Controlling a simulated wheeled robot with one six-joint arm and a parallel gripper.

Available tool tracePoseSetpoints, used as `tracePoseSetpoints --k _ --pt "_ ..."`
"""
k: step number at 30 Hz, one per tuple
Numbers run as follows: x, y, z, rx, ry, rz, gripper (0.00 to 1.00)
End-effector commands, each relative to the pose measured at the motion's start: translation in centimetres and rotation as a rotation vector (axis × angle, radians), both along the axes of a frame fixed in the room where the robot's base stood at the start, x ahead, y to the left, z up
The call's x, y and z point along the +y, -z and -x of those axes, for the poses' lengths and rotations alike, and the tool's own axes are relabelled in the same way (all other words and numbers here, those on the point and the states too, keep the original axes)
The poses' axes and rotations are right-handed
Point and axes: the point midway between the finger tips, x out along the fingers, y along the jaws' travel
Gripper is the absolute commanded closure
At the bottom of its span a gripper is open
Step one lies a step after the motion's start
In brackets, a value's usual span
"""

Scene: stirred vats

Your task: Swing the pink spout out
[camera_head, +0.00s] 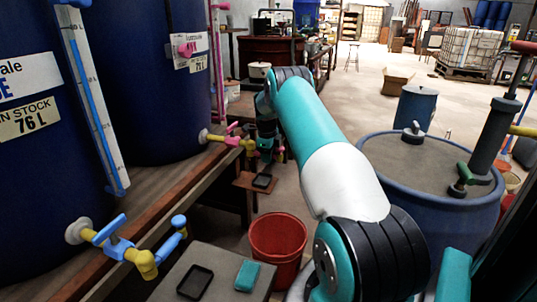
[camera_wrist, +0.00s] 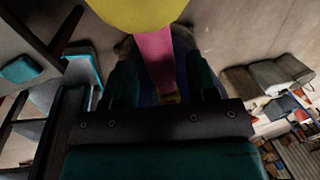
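The pink spout (camera_wrist: 155,58) lies between my gripper's two fingers in the wrist view, under a yellow part (camera_wrist: 140,12). My gripper (camera_wrist: 162,85) looks open, with a finger on each side and a gap at the right finger. In the head view my gripper (camera_head: 266,146) is at the end of the yellow pipe (camera_head: 217,138) of the farther vat (camera_head: 150,90). A bit of pink (camera_head: 278,151) shows just right of it; my gripper hides most of the spout. A pink valve handle (camera_head: 232,128) sits on the pipe.
The nearer vat (camera_head: 40,150) has a blue spout (camera_head: 172,240) and blue valve handle (camera_head: 110,230). A red bucket (camera_head: 278,245) stands on the floor below my arm. A blue barrel (camera_head: 430,190) stands at the right. A small shelf (camera_head: 250,183) is below my gripper.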

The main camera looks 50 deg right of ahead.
Motion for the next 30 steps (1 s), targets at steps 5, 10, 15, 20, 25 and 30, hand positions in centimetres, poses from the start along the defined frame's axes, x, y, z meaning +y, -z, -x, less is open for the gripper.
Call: tracePoseSetpoints --k 5,10,15,20,25,30 --pt "0.0 -0.3 0.0 0.000 0.000 0.001 0.47" --pt "0.4 -2.6 0.1 -0.003 -0.001 0.002 0.47" --pt "1.2 -6.7 0.3 -0.003 0.000 0.003 0.47" --pt "2.0 -10.8 0.5 -0.003 -0.001 0.002 0.47" --pt "2.7 -14.3 0.8 -0.002 -0.001 0.001 0.47" --pt "3.1 -16.4 0.9 -0.001 -0.001 0.001 0.47"
